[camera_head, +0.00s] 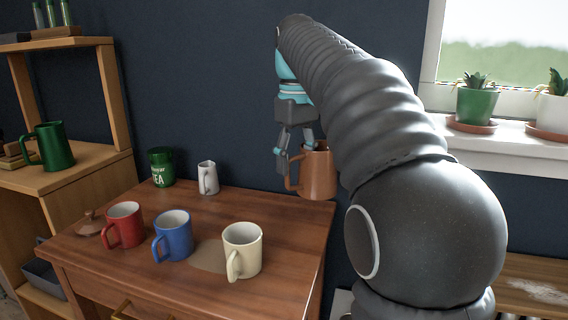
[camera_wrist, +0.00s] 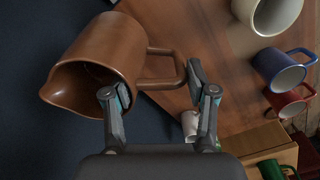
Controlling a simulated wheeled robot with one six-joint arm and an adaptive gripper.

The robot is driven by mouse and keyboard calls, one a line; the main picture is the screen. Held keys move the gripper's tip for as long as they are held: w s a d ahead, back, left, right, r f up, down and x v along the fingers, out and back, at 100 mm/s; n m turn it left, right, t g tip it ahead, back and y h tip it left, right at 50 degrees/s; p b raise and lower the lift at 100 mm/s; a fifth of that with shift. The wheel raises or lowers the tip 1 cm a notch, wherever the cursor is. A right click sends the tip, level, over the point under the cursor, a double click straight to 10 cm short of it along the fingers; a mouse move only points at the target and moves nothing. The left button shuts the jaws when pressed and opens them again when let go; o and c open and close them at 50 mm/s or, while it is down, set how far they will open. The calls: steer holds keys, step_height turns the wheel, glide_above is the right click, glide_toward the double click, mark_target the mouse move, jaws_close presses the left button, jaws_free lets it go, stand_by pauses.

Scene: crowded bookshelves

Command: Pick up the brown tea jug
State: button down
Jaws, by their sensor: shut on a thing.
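The brown tea jug (camera_head: 318,174) is upright at the table's back right corner in the head view, partly behind my arm. It seems clear of the tabletop, though its base is partly hidden. In the wrist view the jug (camera_wrist: 100,55) shows its spout, open mouth and angular handle. My gripper (camera_head: 295,145) is at the jug's handle side, shut on it. In the wrist view my gripper (camera_wrist: 155,90) has one finger over the jug's rim and the other beside the handle's outer edge. The exact contact is hard to see.
The wooden table (camera_head: 100,262) holds red (camera_head: 124,224), blue (camera_head: 173,235) and cream (camera_head: 242,250) mugs, a small white jug (camera_head: 208,177) and a green tea tin (camera_head: 161,167). A green mug (camera_head: 52,146) stands on the left shelf. Potted plants (camera_head: 477,100) line the windowsill.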

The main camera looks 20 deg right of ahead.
steer(key=s+d+r, duration=0.4)
steer(key=s, duration=0.1)
steer(key=shift+d+p, duration=0.4)
steer(key=shift+r, duration=0.15)
stand_by(1.9)
